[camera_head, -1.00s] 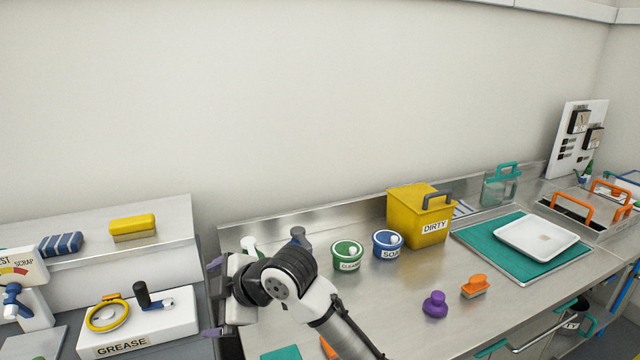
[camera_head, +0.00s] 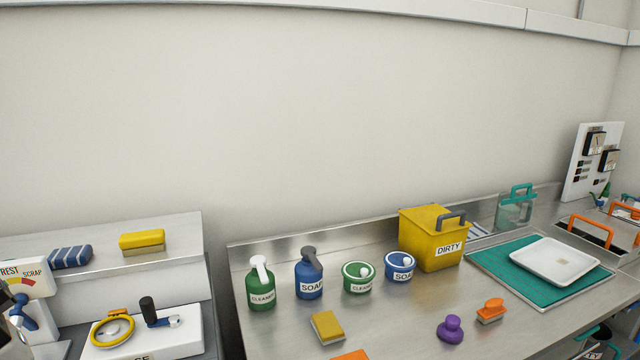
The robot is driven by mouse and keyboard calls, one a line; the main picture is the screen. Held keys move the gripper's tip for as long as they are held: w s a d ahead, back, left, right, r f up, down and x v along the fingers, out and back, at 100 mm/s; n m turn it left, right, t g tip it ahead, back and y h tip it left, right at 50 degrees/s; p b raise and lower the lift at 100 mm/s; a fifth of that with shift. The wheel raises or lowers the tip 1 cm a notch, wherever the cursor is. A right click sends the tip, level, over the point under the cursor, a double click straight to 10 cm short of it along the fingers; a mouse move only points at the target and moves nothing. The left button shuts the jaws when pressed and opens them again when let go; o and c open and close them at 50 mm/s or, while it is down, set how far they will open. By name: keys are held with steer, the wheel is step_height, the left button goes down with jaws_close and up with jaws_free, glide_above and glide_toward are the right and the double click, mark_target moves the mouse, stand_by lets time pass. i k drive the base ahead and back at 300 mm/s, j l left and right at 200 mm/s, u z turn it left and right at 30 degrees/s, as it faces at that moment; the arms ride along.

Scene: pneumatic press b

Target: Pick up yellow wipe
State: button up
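Two yellow blocks with tan undersides are in the head view, and I cannot tell for sure which is the yellow wipe. One yellow block (camera_head: 141,241) lies on the raised metal shelf at left. The other yellow block (camera_head: 325,324) lies on the metal bench in front of the blue soap bottle, near the lower middle. My gripper cannot be made out; only a dark and grey part, possibly of my arm, shows at the lower left edge. Nothing covers either block.
A green cleaner bottle (camera_head: 261,284), blue soap bottle (camera_head: 309,275), two small tubs and a yellow DIRTY bin (camera_head: 430,240) stand along the bench back. A purple knob (camera_head: 450,329) and orange-topped brush (camera_head: 491,311) lie at right. A blue-striped roll (camera_head: 70,257) is on the shelf.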

mark_target(329, 330)
steer(key=u, duration=0.5)
steer(key=l+u, duration=0.95)
steer(key=k+l+u, duration=0.2)
steer(key=l, duration=0.25)
steer(key=l+u, duration=0.15)
steer(key=l, duration=0.3)
steer(key=k+l, duration=0.1)
steer(key=l, duration=0.4)
steer(key=l+u, duration=0.1)
steer(key=l, duration=0.4)
steer(key=i+l, duration=0.2)
steer(key=l, duration=0.15)
